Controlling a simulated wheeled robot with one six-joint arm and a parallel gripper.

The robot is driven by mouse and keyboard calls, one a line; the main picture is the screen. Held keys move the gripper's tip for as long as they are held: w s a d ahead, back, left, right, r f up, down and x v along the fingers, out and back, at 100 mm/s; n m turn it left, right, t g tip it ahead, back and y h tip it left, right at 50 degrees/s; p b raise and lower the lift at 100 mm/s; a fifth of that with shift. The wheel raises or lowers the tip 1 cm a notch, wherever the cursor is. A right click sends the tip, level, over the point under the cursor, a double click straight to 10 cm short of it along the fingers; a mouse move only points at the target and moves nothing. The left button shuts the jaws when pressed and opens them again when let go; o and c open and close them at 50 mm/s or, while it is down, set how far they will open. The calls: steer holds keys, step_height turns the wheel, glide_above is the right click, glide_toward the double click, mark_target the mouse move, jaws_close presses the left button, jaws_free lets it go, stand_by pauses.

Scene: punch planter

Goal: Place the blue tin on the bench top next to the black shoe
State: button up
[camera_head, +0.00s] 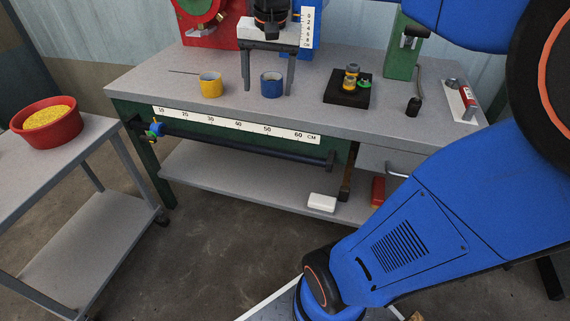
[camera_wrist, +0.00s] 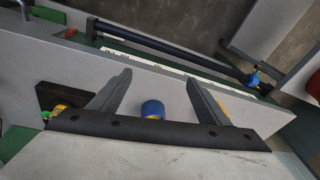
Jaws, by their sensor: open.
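The blue tin (camera_head: 271,86) stands upright on the grey bench top (camera_head: 150,80), right of a yellow tin (camera_head: 210,86). In the wrist view the blue tin (camera_wrist: 152,109) shows between the two fingers of my gripper (camera_wrist: 159,77), which are wide apart and hold nothing. I cannot tell how far it is from the fingers. The yellow tin is mostly hidden behind the right finger there. I cannot pick out a black shoe with certainty; a black square block (camera_head: 346,94) bearing small yellow and green parts lies right of the blue tin.
A green post (camera_head: 403,48) and a black-handled crank (camera_head: 414,105) stand at the right. A red bowl (camera_head: 75,127) sits on a side cart. Bench space between blue tin and black block is clear.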

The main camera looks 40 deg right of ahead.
steer(key=s+a+f+n+t, duration=0.1)
steer(key=s+a+f+n, duration=0.2)
steer(key=s+f, duration=0.3)
steer(key=s+a+f+n+t, duration=0.1)
steer(key=s+a+f+n, duration=0.2)
steer(key=s, duration=0.7)
step_height(320, 180, down, 3)
steer(key=shift+s+a+f+n+t, duration=0.15)
steer(key=shift+n+t, duration=0.15)
steer(key=shift+n, duration=0.7)
